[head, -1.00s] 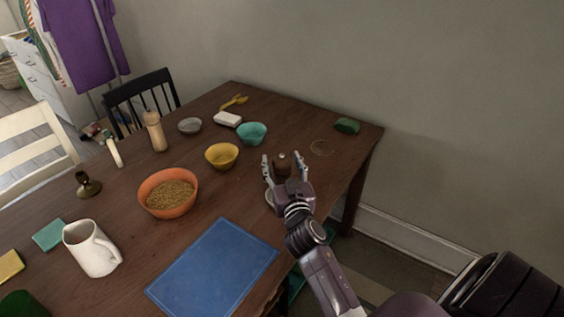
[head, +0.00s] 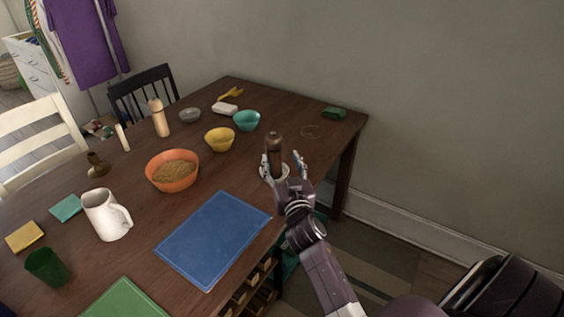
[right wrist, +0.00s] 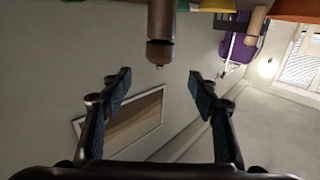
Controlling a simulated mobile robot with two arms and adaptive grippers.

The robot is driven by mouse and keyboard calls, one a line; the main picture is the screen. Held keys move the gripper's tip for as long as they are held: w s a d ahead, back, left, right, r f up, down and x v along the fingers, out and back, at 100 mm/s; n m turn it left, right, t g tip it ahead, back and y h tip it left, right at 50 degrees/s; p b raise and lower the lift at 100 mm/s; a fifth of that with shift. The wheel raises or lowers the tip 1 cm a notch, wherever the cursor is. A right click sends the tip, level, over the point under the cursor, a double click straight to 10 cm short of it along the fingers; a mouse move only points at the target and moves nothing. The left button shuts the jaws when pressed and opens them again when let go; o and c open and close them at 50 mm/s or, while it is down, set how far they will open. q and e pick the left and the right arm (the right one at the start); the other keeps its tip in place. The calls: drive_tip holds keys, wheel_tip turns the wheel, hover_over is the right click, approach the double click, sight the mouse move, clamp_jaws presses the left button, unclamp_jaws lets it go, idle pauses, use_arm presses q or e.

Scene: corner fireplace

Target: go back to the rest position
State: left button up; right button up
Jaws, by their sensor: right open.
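My right gripper (head: 283,163) is open at the near right edge of the table (head: 325,148). A dark brown mill (head: 274,149) stands upright just beyond its fingers; its foot is partly hidden by the gripper. In the right wrist view the mill (right wrist: 160,27) appears upside down, ahead of the spread fingertips (right wrist: 160,86), with empty space between the fingers. My left gripper is not in view.
On the table are a blue board (head: 213,238), an orange bowl (head: 172,180) of grain, a white jug (head: 103,216), a yellow bowl (head: 219,144) and a teal bowl (head: 246,124). Free floor (head: 390,250) lies right of the table, before the wall.

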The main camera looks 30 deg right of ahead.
drive_tip(key=s+a+f+n+g+y, duration=0.1)
drive_tip(key=s+a+f+g, duration=0.25)
drive_tip(key=s+f, duration=0.35)
drive_tip(key=s+a+f+n+g+y, duration=0.1)
drive_tip(key=s+a+f+g, duration=0.3)
drive_tip(key=s, duration=0.5)
drive_tip(key=s+a+f+n+g+y, duration=0.25)
drive_tip(key=s+a, duration=0.25)
drive_tip(key=s, duration=0.5)
drive_tip(key=s+a+f+n+g+y, duration=0.25)
drive_tip(key=s+a, duration=0.25)
drive_tip(key=s, duration=0.5)
wheel_tip(320, 180, down, 25)
drive_tip(key=g, duration=0.2)
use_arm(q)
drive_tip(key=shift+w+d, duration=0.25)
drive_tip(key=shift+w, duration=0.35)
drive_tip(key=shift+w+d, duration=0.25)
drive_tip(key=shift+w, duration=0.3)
use_arm(e)
drive_tip(key=s+d+f+g, duration=0.1)
drive_tip(key=s+d+f, duration=0.2)
drive_tip(key=s+f, duration=1.5)
drive_tip(key=shift+h, duration=0.3)
